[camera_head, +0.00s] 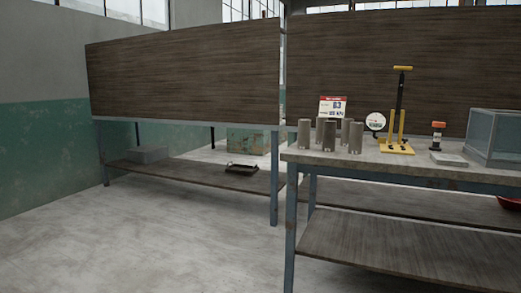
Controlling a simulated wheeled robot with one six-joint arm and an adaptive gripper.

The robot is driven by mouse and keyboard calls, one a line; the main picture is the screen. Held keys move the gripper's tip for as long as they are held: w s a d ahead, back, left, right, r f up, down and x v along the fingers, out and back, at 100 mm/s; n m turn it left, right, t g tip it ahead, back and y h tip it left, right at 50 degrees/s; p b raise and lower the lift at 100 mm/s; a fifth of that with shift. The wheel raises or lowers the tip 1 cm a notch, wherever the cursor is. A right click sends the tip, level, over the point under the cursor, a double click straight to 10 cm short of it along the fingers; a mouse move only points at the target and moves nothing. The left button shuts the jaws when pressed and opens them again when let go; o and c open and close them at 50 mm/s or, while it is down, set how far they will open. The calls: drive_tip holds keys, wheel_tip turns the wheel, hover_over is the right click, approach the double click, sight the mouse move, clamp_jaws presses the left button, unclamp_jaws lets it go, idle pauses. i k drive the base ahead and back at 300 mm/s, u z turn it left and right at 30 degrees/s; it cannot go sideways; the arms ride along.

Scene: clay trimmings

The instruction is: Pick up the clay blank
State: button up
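Several grey-brown upright cylinders stand grouped at the left end of the right-hand bench (420,172). They may be clay blanks, but I cannot tell for certain. One cylinder (304,134) is at the left, a darker one (329,136) is in the middle front, and another (355,138) is at the right. At least one more (345,130) is partly hidden behind them. My gripper is not in view.
Behind the cylinders is a printed sign (332,105). To their right are a round white dial (375,121), a yellow-based stand (397,147), an orange-topped tool (437,136) and a clear box (492,140). Floor (160,240) at front left is clear.

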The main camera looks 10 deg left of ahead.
sight(330, 131)
drive_tip(key=u, duration=0.2)
drive_tip(key=i, duration=1)
